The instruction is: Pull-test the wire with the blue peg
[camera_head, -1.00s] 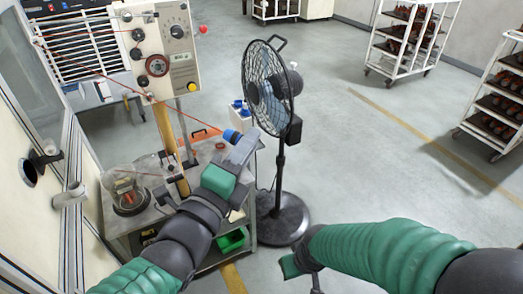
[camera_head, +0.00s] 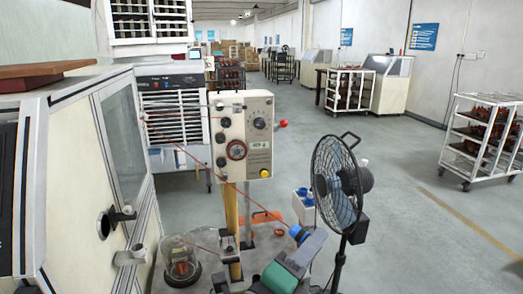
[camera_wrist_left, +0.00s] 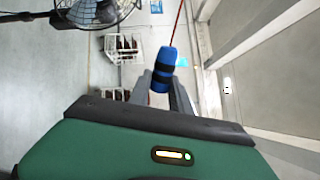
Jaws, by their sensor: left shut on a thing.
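The blue peg (camera_wrist_left: 163,70) is between the fingers of my left gripper (camera_wrist_left: 172,88), which is shut on it. In the head view the peg (camera_head: 296,232) is at the tip of the left gripper (camera_head: 302,241), low in the middle. The red wire (camera_head: 265,208) runs from the peg up and left to the tension panel (camera_head: 246,135); it looks straight. In the left wrist view the wire (camera_wrist_left: 177,24) leaves the peg's top end. A lower red strand runs near the glass-domed copper part (camera_head: 181,262). My right gripper is out of view.
A standing fan (camera_head: 338,185) is just right of my left gripper. A pale machine cabinet (camera_head: 70,190) with a glass door fills the left side. Blue-capped bottles (camera_head: 304,205) stand behind the gripper. The floor on the right is open, with racks (camera_head: 482,140) beyond.

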